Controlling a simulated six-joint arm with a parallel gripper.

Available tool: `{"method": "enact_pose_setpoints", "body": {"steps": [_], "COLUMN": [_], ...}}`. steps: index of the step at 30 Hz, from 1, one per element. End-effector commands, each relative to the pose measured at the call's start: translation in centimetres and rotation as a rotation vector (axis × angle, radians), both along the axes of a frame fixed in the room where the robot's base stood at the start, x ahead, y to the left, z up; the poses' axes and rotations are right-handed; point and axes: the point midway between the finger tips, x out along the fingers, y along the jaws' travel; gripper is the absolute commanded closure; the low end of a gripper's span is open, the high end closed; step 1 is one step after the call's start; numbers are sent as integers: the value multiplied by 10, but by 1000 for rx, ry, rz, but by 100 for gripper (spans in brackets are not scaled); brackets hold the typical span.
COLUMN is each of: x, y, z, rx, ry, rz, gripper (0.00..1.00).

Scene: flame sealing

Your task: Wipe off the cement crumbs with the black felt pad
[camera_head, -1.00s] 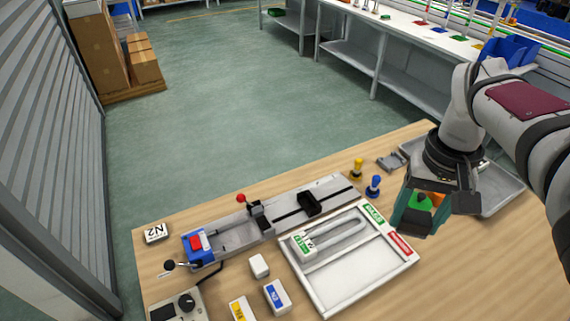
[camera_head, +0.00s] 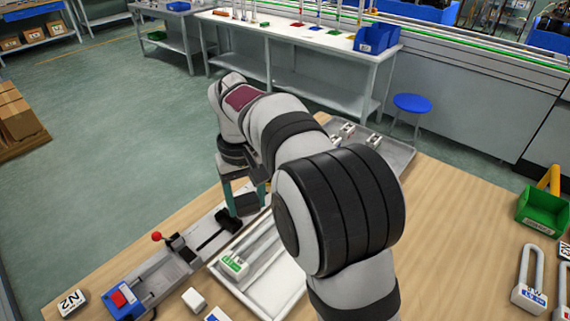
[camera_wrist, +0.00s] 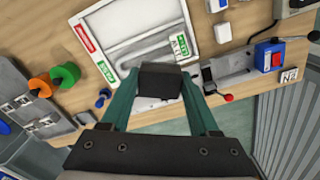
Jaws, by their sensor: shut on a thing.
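My gripper (camera_head: 245,200) has its teal fingers shut on a black block (camera_wrist: 160,82), which looks like the felt pad. It also shows between the fingertips in the head view. The gripper is over the far end of the grey rail fixture (camera_head: 178,262), close to the black carriage (camera_head: 227,221) on it. I cannot tell whether the pad touches anything. In the wrist view, a white piece (camera_wrist: 150,103) shows behind the pad. I cannot make out any cement crumbs; the pad, fingers and arm hide part of the fixture.
A white tray (camera_wrist: 82,62) with a U-shaped tube lies beside the fixture. The fixture has a red-knobbed lever (camera_head: 157,237) and a blue block with a red button (camera_head: 121,299). A grey tray (camera_head: 397,152) stands behind my arm. The right table is partly clear.

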Motion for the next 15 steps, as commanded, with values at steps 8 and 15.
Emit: {"method": "enact_pose_setpoints", "body": {"steps": [8, 15], "x": [0, -26], "y": [161, 231], "z": [-85, -131], "rx": [-1, 2], "ry": [3, 1], "rz": [310, 449], "gripper": [94, 94]}}
